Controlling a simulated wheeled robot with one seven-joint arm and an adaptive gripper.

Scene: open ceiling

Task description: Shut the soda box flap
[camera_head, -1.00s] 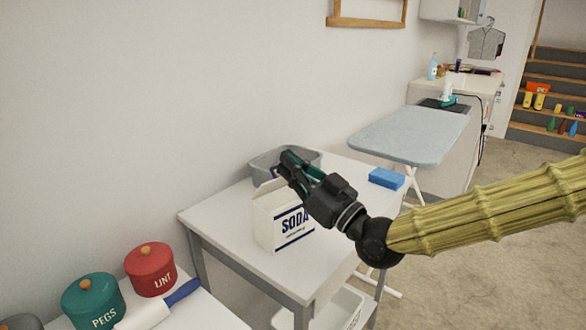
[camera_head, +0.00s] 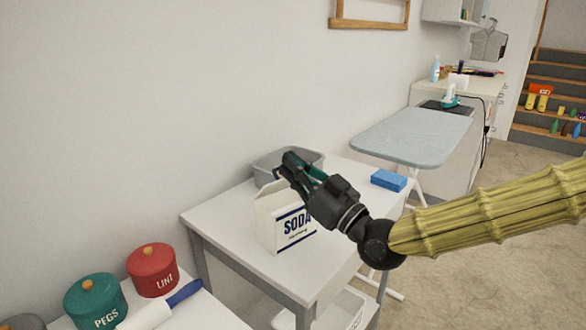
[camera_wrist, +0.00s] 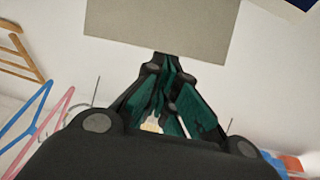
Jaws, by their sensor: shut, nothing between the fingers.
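The soda box (camera_head: 286,232), white with blue lettering, stands upright on the small white table. Its top is partly hidden behind my gripper, so I cannot tell in the head view how far the flap is open. My gripper (camera_head: 287,168) is at the top of the box, its fingers pointing up and left, shut and empty. In the wrist view the closed green-and-black fingers (camera_wrist: 163,66) reach the lower edge of a plain beige panel (camera_wrist: 160,25), which may be the flap. I cannot tell whether they touch it.
A grey bin (camera_head: 262,166) stands close behind the box. A blue sponge (camera_head: 388,180) lies at the table's right edge. An ironing board (camera_head: 412,136) stands beyond. Red (camera_head: 152,270) and teal (camera_head: 95,300) canisters stand on a nearer surface at lower left.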

